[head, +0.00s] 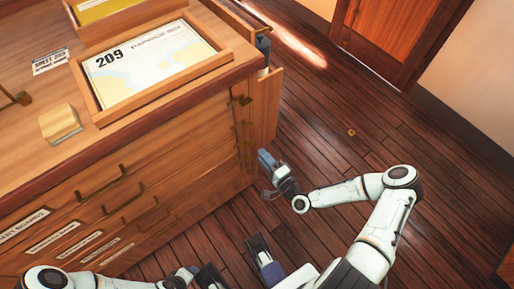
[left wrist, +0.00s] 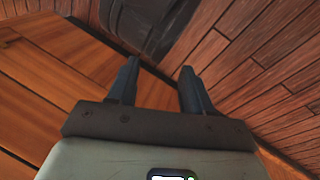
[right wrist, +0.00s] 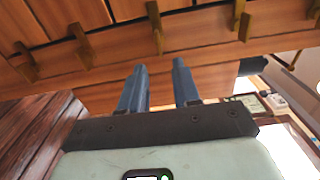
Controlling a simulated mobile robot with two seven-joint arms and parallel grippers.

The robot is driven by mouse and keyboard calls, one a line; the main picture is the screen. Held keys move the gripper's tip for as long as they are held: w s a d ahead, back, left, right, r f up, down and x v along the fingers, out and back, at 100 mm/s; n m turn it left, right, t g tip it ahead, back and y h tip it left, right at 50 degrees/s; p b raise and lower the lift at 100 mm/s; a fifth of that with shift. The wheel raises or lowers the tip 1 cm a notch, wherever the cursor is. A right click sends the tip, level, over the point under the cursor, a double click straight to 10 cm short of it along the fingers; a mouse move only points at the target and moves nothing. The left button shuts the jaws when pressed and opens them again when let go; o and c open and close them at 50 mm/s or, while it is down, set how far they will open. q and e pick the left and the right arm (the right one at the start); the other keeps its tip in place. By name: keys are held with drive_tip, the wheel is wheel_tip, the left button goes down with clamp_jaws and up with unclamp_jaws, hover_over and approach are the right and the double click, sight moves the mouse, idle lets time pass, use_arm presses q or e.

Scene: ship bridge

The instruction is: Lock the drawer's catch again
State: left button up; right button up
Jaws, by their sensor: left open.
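The wooden chart cabinet (head: 160,150) fills the left of the head view, with brass handles and labels on its drawer fronts. Several small brass fittings (head: 242,132) run down near its right corner. I cannot tell which is the catch or how it is set. My right gripper (head: 266,160) is beside that corner, apart from the fittings. In the right wrist view its fingers (right wrist: 157,85) are parted with nothing between them, and brass fittings (right wrist: 155,27) show beyond. My left gripper (left wrist: 158,85) is open and empty, low over the floor near the cabinet.
A door (head: 390,35) is at the back.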

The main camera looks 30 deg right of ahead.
use_arm(q)
drive_tip(key=shift+s+d+r+p, duration=0.3)
drive_tip(key=shift+s+r, duration=0.15)
drive_tip(key=shift+s, duration=0.2)
use_arm(e)
drive_tip(key=s, duration=0.7)
drive_tip(key=shift+d, duration=0.25)
drive_tip(key=s+a+f+n+g+y, duration=0.2)
drive_tip(key=a+f+n+g+y, duration=0.3)
drive_tip(key=a+f, duration=0.5)
drive_tip(key=s+a+f+n+g+h, duration=0.35)
drive_tip(key=s+n+g, duration=0.45)
drive_tip(key=s+g, duration=0.35)
use_arm(q)
drive_tip(key=s+d+r+g+p, duration=0.1)
drive_tip(key=s+r+p, duration=0.1)
drive_tip(key=r+p, duration=0.6)
drive_tip(key=s+d+r+g+h+p, duration=0.1)
drive_tip(key=s+r+g+p, duration=0.1)
drive_tip(key=r+p, duration=0.7)
drive_tip(key=shift+s+d+r+m, duration=0.2)
drive_tip(key=shift+s+d+m, duration=0.05)
drive_tip(key=shift+s+m, duration=0.1)
use_arm(e)
drive_tip(key=s+a+r+g, duration=0.1)
drive_tip(key=s+r, duration=0.1)
drive_tip(key=r, duration=0.6)
drive_tip(key=s+a+r+g, duration=0.1)
drive_tip(key=r, duration=0.7)
drive_tip(key=shift+s, duration=0.4)
